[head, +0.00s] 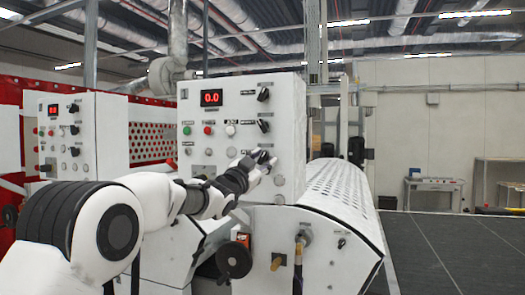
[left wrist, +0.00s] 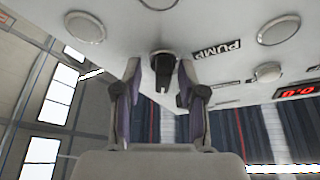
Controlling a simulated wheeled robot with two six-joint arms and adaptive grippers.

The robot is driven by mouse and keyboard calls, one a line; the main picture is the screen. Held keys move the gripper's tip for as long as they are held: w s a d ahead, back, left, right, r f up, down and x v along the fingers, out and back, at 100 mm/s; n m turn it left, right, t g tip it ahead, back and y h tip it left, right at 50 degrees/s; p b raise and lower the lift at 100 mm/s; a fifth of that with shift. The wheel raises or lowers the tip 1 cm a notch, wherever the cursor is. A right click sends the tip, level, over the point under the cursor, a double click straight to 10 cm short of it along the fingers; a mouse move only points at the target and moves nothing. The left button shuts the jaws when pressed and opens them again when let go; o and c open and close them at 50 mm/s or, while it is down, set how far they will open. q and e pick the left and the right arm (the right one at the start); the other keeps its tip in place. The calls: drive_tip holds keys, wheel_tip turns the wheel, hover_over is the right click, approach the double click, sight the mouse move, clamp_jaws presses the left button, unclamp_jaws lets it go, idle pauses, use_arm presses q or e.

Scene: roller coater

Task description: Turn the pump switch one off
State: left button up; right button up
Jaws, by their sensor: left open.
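The white control panel (head: 215,105) faces me with a red 0.0 display (head: 211,98). A column of black knobs runs down its right side, with an upper knob (head: 263,94) and a middle knob (head: 264,126) in clear view. My left gripper (head: 262,158) is at the panel below them, hiding much of what lies there. In the left wrist view the picture is upside down. There a black knob (left wrist: 163,66) beside a PUMP label (left wrist: 216,49) sits between the open fingers of my left gripper (left wrist: 162,76). I cannot tell whether they touch it. My right gripper is not in view.
Green (head: 187,130), red (head: 208,130) and white (head: 231,130) buttons are left of the knobs. A second panel (head: 90,108) stands further left. A perforated white roller cover (head: 340,185) and a dark conveyor (head: 450,245) are to the right. A black handwheel (head: 234,260) is below.

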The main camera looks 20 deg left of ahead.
use_arm(q)
drive_tip(key=shift+s+a+r, duration=0.15)
drive_tip(key=shift+s+a, duration=0.15)
drive_tip(key=shift+s, duration=0.2)
drive_tip(key=shift+w, duration=0.2)
clamp_jaws()
drive_tip(key=shift+d, duration=0.15)
